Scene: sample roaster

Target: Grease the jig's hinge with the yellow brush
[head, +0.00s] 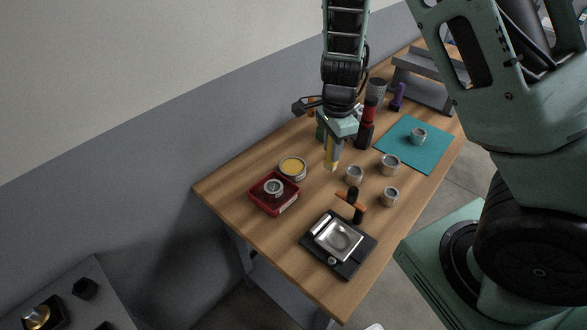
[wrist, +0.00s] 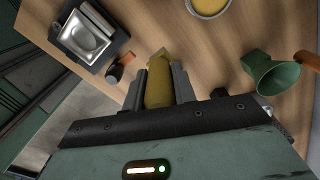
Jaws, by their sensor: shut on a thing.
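My gripper (head: 333,143) is shut on the yellow brush (head: 331,158), which points down above the middle of the table. In the wrist view the brush (wrist: 158,90) sits between both fingers, its tip away from the palm. The jig (head: 340,245), a black base with a shiny metal plate, lies at the table's near end, apart from the brush. It also shows at the upper left of the wrist view (wrist: 88,36). A metal bar runs along one side of its plate; I cannot clearly make out the hinge. An open tin of yellow grease (head: 293,168) stands left of the brush.
A red tray (head: 284,207) holding a metal cup is beside the tin.

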